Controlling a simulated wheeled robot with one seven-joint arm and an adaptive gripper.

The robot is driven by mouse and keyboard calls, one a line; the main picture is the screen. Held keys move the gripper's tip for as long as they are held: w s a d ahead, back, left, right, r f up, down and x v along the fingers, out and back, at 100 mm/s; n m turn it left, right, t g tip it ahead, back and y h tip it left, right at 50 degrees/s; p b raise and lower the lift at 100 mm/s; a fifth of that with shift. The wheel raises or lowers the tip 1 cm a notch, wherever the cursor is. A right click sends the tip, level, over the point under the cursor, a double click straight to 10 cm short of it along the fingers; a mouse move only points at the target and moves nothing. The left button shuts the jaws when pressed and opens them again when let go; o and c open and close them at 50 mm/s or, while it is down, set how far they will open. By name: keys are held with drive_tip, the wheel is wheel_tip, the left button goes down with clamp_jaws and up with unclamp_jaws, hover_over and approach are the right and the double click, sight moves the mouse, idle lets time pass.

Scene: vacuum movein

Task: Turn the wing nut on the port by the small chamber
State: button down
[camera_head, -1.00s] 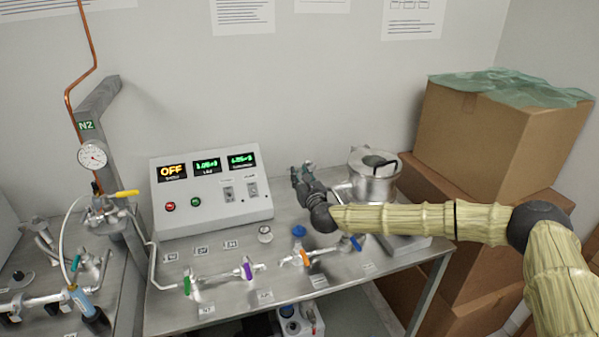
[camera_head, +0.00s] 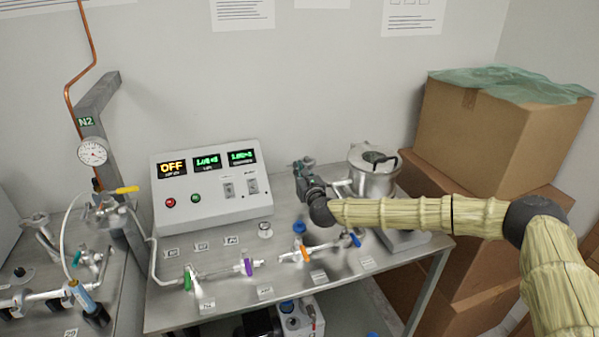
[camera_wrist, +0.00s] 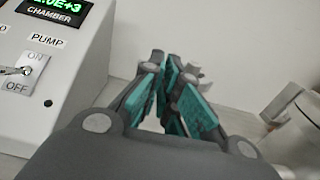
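The small chamber (camera_head: 372,178) is a silver metal pot with a lid and dark handle at the back right of the bench. My gripper (camera_head: 303,167) is just left of it, beside a grey port fitting (camera_head: 309,161). In the wrist view my gripper (camera_wrist: 168,62) has its two teal-padded fingers drawn close, tips nearly together. Part of the grey fitting (camera_wrist: 200,74) shows behind the right finger. The wing nut cannot be made out clearly; the fingers hide that spot. I cannot tell whether they hold it.
A control box (camera_head: 212,190) with lit displays stands left of my gripper; its side is near in the wrist view (camera_wrist: 60,65). Pipes with coloured valve handles (camera_head: 305,253) run along the bench front. Cardboard boxes (camera_head: 490,135) stand on the right.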

drive_tip(key=shift+f+n+b, duration=0.25)
drive_tip(key=shift+n+b, duration=3.15)
drive_tip(key=shift+n, duration=2.3)
drive_tip(key=shift+f+n+b, duration=0.3)
drive_tip(key=shift+n+b, duration=3.15)
drive_tip(key=shift+n, duration=2.25)
drive_tip(key=shift+f+n+b, duration=0.25)
drive_tip(key=shift+n+b, duration=3.15)
drive_tip(key=shift+n, duration=2.3)
drive_tip(key=c, duration=1.7)
unclamp_jaws()
